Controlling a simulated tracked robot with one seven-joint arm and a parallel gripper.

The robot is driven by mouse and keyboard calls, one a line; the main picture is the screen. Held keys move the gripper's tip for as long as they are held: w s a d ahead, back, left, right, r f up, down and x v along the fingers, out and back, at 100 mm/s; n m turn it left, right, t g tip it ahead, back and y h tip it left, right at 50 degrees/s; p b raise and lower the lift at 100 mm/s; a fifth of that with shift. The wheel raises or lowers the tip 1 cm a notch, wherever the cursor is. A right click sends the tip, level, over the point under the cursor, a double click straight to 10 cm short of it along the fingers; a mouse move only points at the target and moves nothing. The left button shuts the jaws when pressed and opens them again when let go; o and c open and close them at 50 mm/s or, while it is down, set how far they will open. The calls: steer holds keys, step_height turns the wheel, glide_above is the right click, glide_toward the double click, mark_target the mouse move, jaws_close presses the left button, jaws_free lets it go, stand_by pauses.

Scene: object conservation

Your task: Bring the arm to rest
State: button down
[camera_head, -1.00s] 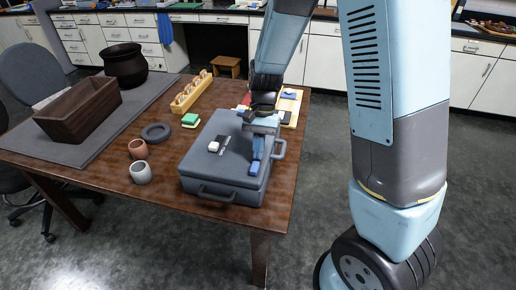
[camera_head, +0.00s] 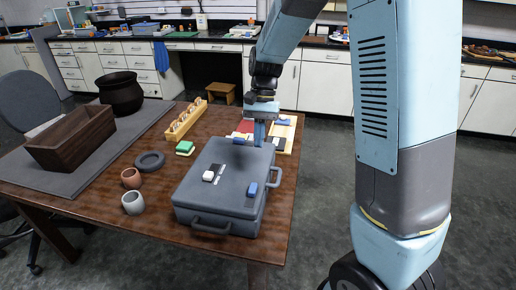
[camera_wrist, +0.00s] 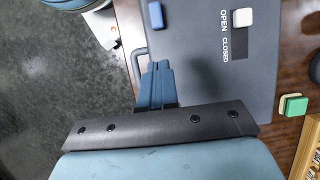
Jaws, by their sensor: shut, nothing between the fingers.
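My gripper (camera_head: 260,130) is above the far right part of the grey case (camera_head: 196,192) on the wooden table. Its blue fingers are together and empty; they also show in the wrist view (camera_wrist: 157,85). The case is closed, with a blue slider (camera_head: 252,189) and a white slider (camera_head: 208,176) on its lid. In the wrist view the lid carries the words OPEN and CLOSED beside the white slider (camera_wrist: 239,17), and the blue slider (camera_wrist: 155,15) lies beyond my fingertips.
Left of the case are a black ring (camera_head: 150,161), a terracotta cup (camera_head: 131,178), a grey cup (camera_head: 133,203) and a green-yellow sponge (camera_head: 185,147). A brown wooden box (camera_head: 72,143) and a dark pot (camera_head: 121,93) stand farther left. A wooden rack (camera_head: 186,119) is behind.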

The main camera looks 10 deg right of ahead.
steer(key=shift+r, duration=0.2)
steer(key=s+d+r+n+t+h, duration=0.1)
steer(key=s+d+r+n+t, duration=0.1)
steer(key=s+d+r+t, duration=0.5)
steer(key=s+d+r+n+t+h, duration=0.1)
steer(key=s+d+r+n+t, duration=0.15)
steer(key=s+d+r, duration=0.8)
steer(key=w+a+f+m+g+y, duration=0.1)
steer(key=w+a+f+m+g, duration=0.1)
steer(key=w+a+f+g, duration=0.5)
steer(key=w+a+f+m+g+y, duration=0.1)
steer(key=w+a+f+m+g, duration=0.15)
steer(key=w+a+f, duration=0.95)
steer(key=f, duration=0.2)
steer(key=s+d+f, duration=0.1)
steer(key=f, duration=0.5)
steer(key=shift+s+d, duration=0.2)
steer(key=shift+s, duration=0.15)
steer(key=shift+s+a+r, duration=0.1)
steer(key=shift+s+a, duration=0.15)
steer(key=shift+s, duration=0.3)
steer(key=shift+s+a+r, duration=0.1)
steer(key=shift+s+a, duration=0.1)
steer(key=shift+s, duration=0.35)
steer(key=shift+s+a+f, duration=0.1)
steer(key=shift+s+a, duration=0.15)
steer(key=shift+s, duration=0.5)
